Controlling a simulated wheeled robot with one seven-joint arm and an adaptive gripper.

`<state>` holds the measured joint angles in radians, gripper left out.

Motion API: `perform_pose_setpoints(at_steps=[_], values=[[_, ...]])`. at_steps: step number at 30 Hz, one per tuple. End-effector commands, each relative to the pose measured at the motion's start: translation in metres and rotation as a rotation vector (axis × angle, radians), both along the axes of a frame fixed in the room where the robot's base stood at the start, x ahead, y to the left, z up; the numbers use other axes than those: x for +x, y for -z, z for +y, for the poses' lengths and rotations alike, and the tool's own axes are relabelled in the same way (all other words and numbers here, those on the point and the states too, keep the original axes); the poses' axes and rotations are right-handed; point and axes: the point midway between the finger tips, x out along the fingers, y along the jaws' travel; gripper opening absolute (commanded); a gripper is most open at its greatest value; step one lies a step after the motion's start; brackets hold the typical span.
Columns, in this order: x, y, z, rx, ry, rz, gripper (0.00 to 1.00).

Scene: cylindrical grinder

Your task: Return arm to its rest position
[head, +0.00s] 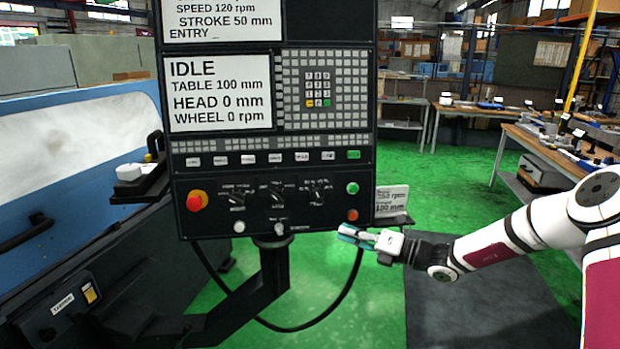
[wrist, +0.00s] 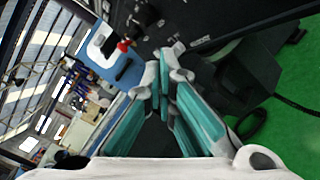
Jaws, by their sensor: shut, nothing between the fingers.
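My gripper (head: 350,236) is shut and empty in the head view, at the end of my white arm, which reaches in from the right. It is in front of the lower right corner of the control panel (head: 182,215). I cannot tell from these views whether it touches the panel. In the wrist view, my gripper (wrist: 163,85) shows its teal fingers drawn together with nothing between them. The panel's upper screen reads stroke 50 mm, and the lower screen reads IDLE, table 100 mm, head 0 mm, wheel 0 rpm.
A small placard (head: 391,200) stands on a ledge right of the panel. A red emergency knob (head: 196,201) and a green button (head: 352,188) are on the panel. The blue grinder (head: 70,210) fills the left. A workbench (head: 548,150) with parts stands at right. Green floor (head: 450,190) lies between.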

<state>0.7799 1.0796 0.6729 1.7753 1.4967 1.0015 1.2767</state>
Motion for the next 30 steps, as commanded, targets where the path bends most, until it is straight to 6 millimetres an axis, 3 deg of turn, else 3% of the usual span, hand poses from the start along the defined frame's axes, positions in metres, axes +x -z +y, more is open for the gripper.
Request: perform_pose_setpoints(at_steps=[1, 6, 12, 20, 30], values=[[-0.014, -0.011, 0.017, -0.1, -0.065, -0.06, 0.0], [-0.063, -0.028, 0.054, -0.408, -0.278, -0.27, 0.0], [-0.122, -0.046, 0.074, -0.732, -0.53, -0.527, 0.0], [-0.194, -0.072, 0.071, -1.095, -0.854, -0.871, 0.0], [-0.28, -0.116, 0.038, -1.485, -1.269, -1.308, 0.0]])
